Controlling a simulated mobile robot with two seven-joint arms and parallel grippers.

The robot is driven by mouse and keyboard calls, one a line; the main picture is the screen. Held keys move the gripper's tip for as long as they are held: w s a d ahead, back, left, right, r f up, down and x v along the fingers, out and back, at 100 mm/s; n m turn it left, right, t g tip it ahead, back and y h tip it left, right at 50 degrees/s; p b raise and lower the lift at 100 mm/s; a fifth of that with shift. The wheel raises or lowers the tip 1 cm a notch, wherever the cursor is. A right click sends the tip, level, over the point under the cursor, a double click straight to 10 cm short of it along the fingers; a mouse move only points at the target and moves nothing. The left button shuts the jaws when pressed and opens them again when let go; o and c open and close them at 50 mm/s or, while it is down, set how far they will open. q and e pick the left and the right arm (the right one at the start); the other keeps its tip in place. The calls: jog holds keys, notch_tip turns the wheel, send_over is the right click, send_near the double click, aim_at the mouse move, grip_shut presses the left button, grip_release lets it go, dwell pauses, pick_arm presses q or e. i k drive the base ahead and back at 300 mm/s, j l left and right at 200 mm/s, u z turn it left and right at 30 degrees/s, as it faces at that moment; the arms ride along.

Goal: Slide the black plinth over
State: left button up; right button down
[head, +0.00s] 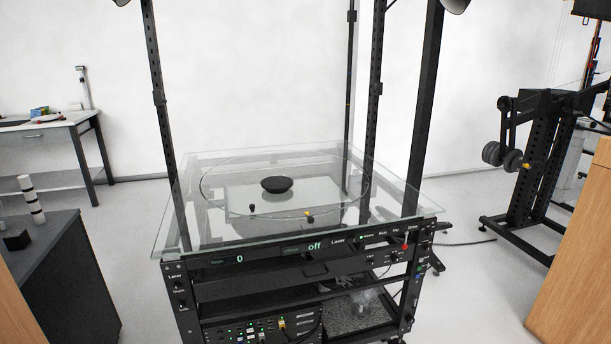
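Two dark things could be the black plinth, and I cannot tell which it is. One is a low round black piece (277,186), wider at the top, near the middle of the glass turntable top (330,215). The other is a small black block (17,239) on the dark cabinet at the left, beside a white and black banded post (32,200). Neither of my grippers is in view, and nothing touches either piece.
Black uprights (420,110) rise around the glass top. A small dark knob (252,208) and a small yellow and black piece (309,216) are near its front. A control panel (315,246) reads "0" and "off". Wooden furniture (580,250) stands at the right.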

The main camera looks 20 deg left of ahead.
aim_at(274, 185)
jog(key=i+u, duration=0.5)
jog(key=i+l+u, duration=0.2)
jog(key=i+u, duration=0.15)
jog(key=u, duration=0.15)
